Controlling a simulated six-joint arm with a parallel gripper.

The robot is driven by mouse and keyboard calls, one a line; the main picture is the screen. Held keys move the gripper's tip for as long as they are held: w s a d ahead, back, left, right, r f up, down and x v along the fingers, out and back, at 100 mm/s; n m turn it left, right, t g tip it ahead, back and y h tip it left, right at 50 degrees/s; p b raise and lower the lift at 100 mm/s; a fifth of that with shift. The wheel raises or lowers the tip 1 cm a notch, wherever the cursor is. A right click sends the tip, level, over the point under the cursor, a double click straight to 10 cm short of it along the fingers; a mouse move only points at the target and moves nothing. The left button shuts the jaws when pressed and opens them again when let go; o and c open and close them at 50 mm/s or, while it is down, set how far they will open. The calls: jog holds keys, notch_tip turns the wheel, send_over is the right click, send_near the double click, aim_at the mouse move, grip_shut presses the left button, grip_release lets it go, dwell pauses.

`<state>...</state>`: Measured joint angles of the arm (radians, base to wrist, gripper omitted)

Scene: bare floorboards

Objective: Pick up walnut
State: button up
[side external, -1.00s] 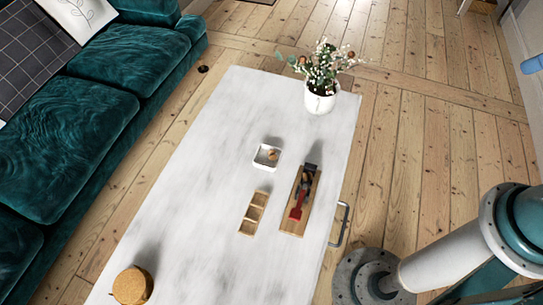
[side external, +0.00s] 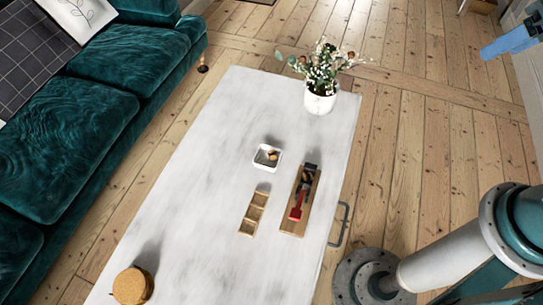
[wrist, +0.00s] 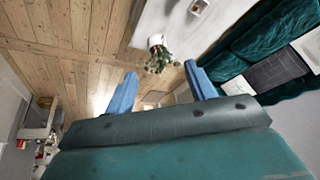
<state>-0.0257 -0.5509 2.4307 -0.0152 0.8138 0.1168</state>
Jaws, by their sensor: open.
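A small brown walnut (side external: 272,155) appears to lie in a small white square dish (side external: 258,163) on the white table. In the side view only a blue finger part (side external: 512,42) shows at the upper right edge, far from the dish and off the table.
A wooden board (side external: 285,228) with a red-and-dark tool and a sectioned wooden tray (side external: 250,222) lie near the dish. A potted plant (side external: 319,101) stands at the table's far end, a cork-topped jar (side external: 131,286) at the near end. A teal sofa (side external: 80,110) flanks the table.

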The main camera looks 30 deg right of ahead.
jog(key=w+a+f+m+g+y, duration=0.15)
jog(key=w+a+f, duration=0.25)
jog(key=w+f, duration=0.45)
jog(key=w+a+f+m+g, duration=0.1)
jog(key=w+a+f+m, duration=0.2)
jog(key=w+f, duration=0.6)
jog(key=w+a+f+m+g, duration=0.1)
jog(key=a+f+m, duration=0.1)
jog(key=f, duration=1.2)
jog(key=a+f+m+g, duration=0.1)
jog(key=a+f, duration=0.3)
jog(key=f, duration=1)
jog(key=shift+w+a+m, duration=0.35)
jog(key=shift+m, duration=0.4)
jog(key=shift+f, duration=0.1)
send_over(309, 174)
jog(key=shift+s+d+f, duration=0.1)
jog(key=shift+d+f, duration=0.05)
jog(key=shift+f, duration=1.25)
jog(key=shift+d+f, duration=0.15)
jog(key=shift+f, duration=1.2)
jog(key=shift+s+d+f, duration=0.1)
jog(key=shift+d+f, duration=0.05)
jog(key=shift+f, duration=1.25)
